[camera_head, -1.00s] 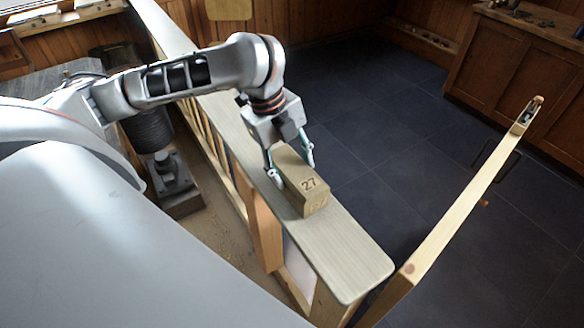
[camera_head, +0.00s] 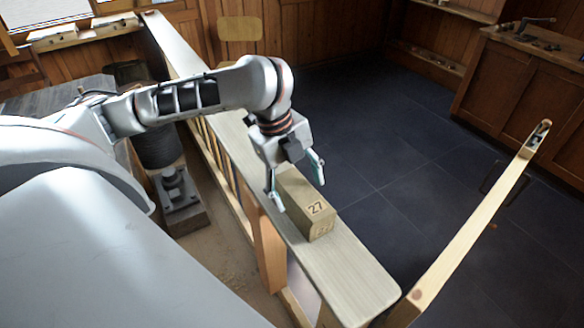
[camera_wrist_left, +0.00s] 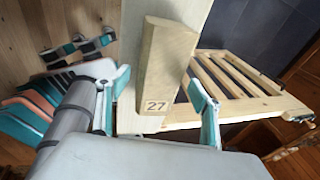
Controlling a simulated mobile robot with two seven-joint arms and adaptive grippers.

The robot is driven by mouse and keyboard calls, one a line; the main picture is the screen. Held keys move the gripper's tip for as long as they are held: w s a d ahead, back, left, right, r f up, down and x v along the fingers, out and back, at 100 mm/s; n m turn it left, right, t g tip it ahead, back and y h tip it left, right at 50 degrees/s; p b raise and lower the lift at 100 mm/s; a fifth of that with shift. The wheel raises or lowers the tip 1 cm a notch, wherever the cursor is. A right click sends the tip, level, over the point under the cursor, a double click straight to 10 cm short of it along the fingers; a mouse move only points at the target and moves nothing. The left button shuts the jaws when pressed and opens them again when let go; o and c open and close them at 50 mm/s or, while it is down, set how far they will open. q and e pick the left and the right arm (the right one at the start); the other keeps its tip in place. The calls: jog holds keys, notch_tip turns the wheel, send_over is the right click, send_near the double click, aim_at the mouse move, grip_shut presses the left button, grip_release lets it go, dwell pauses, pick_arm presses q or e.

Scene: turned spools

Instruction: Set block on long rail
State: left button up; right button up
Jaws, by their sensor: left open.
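A tan wooden block (camera_head: 305,203) marked 27 lies on the flat top of the long pale rail (camera_head: 352,270), along the rail's length. In the left wrist view the block (camera_wrist_left: 166,62) rests on the rail (camera_wrist_left: 130,122) between the fingers. My left gripper (camera_head: 297,192) is open, with one finger on each side of the block and a small gap visible beside it in the wrist view. The block's far end is partly hidden by the gripper in the head view. My right gripper is not in view.
A second narrow wooden rail (camera_head: 470,232) runs off to the right with a metal latch at its end. Dark floor tiles lie beyond the long rail.

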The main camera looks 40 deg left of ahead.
pick_arm(q)
jog(key=v, duration=1.1)
jog(key=shift+s, duration=0.1)
